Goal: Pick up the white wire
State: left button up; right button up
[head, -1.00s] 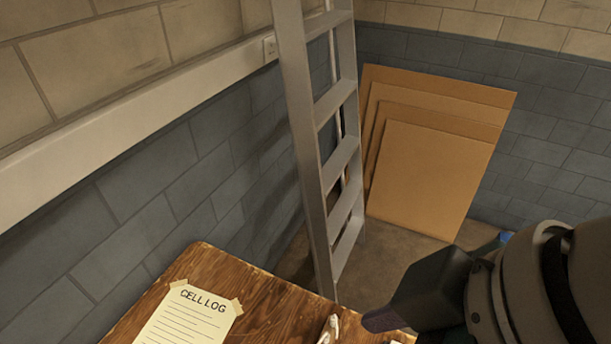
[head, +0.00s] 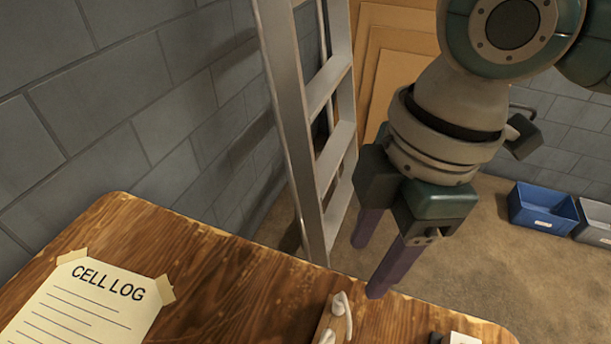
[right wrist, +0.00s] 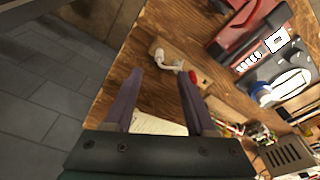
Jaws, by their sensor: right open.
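A white, bent wire-like piece (head: 342,312) lies on a small wooden strip (head: 325,322) at the near edge of the head view. It also shows in the right wrist view (right wrist: 167,62), beyond my fingertips. Another pale looped shape (right wrist: 292,82) lies on a grey item at the right of that view; I cannot tell if it is wire. My right gripper (head: 368,268) is open and empty, its purple fingers pointing down near the table's far edge. It also shows in the right wrist view (right wrist: 160,76). My left gripper is not in view.
The wooden table (head: 230,285) holds a taped CELL LOG sheet (head: 85,305). A red toolbox-like item (right wrist: 245,30) stands at the right in the wrist view. A ladder (head: 300,130) stands behind the table. A blue bin (head: 542,208) sits on the floor.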

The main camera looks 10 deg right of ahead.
aim_at(341, 299)
jog(key=f, duration=0.3)
jog(key=shift+s+a+f+b, duration=0.15)
jog(key=shift+a+f+b, duration=0.15)
jog(key=shift+a+f, duration=0.1)
jog(key=f, duration=0.2)
jog(key=a+f+b, duration=0.1)
jog(key=f, duration=0.2)
jog(key=shift+w+a+f, duration=0.1)
jog(key=shift+w+a, duration=0.05)
jog(key=shift+w, duration=0.05)
grip_shut()
